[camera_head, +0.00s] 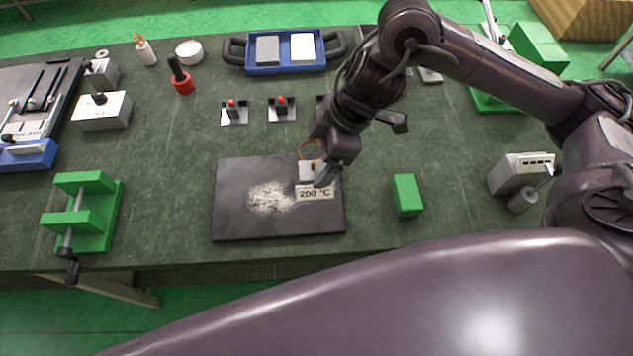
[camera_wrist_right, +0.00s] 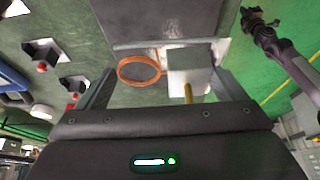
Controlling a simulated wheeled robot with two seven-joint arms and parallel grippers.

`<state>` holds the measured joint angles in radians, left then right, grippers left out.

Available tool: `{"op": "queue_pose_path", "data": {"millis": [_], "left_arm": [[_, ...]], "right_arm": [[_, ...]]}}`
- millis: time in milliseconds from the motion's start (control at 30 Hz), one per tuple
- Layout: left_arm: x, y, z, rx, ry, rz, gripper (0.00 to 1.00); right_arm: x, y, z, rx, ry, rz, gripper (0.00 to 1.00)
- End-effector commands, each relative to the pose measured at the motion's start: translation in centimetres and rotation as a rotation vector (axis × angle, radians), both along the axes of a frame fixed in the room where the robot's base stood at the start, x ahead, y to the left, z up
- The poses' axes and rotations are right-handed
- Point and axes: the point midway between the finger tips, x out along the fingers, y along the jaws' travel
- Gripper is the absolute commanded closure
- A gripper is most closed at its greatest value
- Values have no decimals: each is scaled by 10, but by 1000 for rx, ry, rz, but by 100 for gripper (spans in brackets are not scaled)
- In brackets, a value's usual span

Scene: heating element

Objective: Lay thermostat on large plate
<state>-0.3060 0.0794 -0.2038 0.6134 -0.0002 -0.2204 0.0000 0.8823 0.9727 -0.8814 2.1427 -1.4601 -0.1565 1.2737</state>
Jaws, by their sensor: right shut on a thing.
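The thermostat (camera_head: 307,172) is a small white box with a copper-coloured ring. My right gripper (camera_head: 322,176) is shut on it over the right part of the large plate (camera_head: 238,215), a dark flat slab with a pale speckled patch. A white "200 °C" label (camera_head: 314,195) shows beside the box. In the right wrist view the thermostat (camera_wrist_right: 188,78) and its ring sit between the fingers, near the plate (camera_wrist_right: 165,20). I cannot tell whether it touches the plate. My left arm shows at the upper right there; its gripper (camera_wrist_right: 256,22) is too small to read.
A green block (camera_head: 407,195) lies right of the plate, and a green clamp (camera_head: 85,212) stands left. Two red-knobbed switches (camera_head: 234,112) are behind it. A blue tray (camera_head: 283,70) is at the back, a grey device (camera_head: 518,172) at the right. The table around the plate is mostly clear.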

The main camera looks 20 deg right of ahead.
Motion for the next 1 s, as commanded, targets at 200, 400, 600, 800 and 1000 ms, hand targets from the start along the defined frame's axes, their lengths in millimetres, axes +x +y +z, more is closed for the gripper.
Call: {"op": "queue_pose_path", "data": {"millis": [200,400,600,800,1000], "left_arm": [[9,-1,-17,-1,-13,2,100],[12,0,-21,-1,-18,5,100],[12,0,-32,-1,-17,5,100],[11,0,-34,-1,-16,5,100],[10,0,-34,-1,-15,5,100]], "right_arm": [[-1,1,-52,2,4,-3,38],[0,1,-68,1,0,-2,38],[0,1,-96,3,2,-2,38],[0,0,-104,1,-2,-2,38],[0,0,-104,0,-1,-2,38]]}}
